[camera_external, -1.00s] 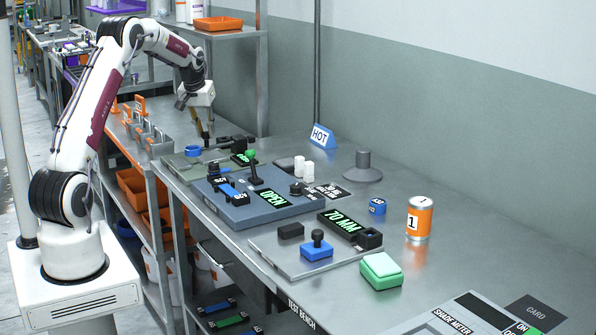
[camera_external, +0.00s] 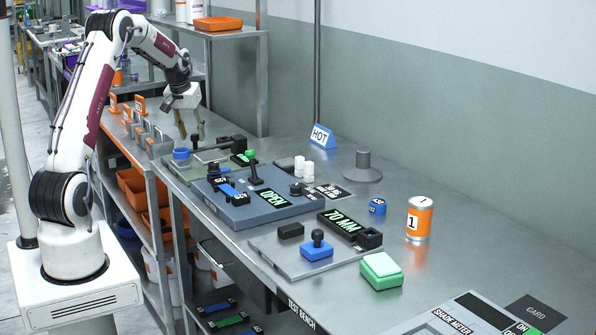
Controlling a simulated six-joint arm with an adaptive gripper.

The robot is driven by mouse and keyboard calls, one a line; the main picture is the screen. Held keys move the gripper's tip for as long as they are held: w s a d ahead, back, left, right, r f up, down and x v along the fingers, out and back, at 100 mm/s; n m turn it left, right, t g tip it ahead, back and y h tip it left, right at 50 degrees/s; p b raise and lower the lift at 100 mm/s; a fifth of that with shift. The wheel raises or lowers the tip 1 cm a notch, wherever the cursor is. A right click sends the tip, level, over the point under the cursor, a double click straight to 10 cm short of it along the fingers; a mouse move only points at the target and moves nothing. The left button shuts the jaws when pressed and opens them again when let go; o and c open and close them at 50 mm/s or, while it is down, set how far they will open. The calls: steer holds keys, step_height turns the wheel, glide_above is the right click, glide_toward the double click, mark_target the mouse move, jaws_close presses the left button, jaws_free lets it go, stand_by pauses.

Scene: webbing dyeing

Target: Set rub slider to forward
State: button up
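A green-based device (camera_external: 190,172) sits at the far left end of the bench, with a blue round piece (camera_external: 181,153) at its left side and a black arm behind. I take this as the rub slider, but no label on it is legible. My gripper (camera_external: 191,138) is above the device, just behind the blue piece, pointing down. Its two fingers are apart with nothing visible between them. It looks clear of the blue piece, though contact is hard to judge at this size.
A blue-grey panel (camera_external: 240,212) reading OPEN, with a green-knobbed lever (camera_external: 251,158), stands right of the device. Further right are a 70 MM plate (camera_external: 275,254) with a blue knobbed block (camera_external: 317,248), and an orange can (camera_external: 419,218). Grey holders (camera_external: 152,140) stand at left.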

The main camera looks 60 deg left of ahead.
steer(key=shift+r, duration=0.15)
steer(key=v, duration=1.1)
steer(key=shift+s+r, duration=0.2)
steer(key=shift+r, duration=0.15)
steer(key=shift+d+f, duration=0.1)
steer(key=shift+d, duration=0.05)
stand_by(0.3)
steer(key=s+d+m+t+h, duration=0.1)
steer(key=s+d+m, duration=0.2)
steer(key=s+d, duration=0.4)
steer(key=s+d+r+m+h, duration=0.1)
steer(key=s+d+m, duration=0.2)
steer(key=s+d, duration=0.5)
steer(key=s+d+m+t+h, duration=0.1)
steer(key=s+d+m, duration=0.2)
steer(key=d, duration=2.3)
steer(key=s, duration=0.4)
steer(key=shift+s+d+r+t, duration=0.15)
steer(key=shift+s+r+t, duration=0.15)
steer(key=shift+s, duration=0.1)
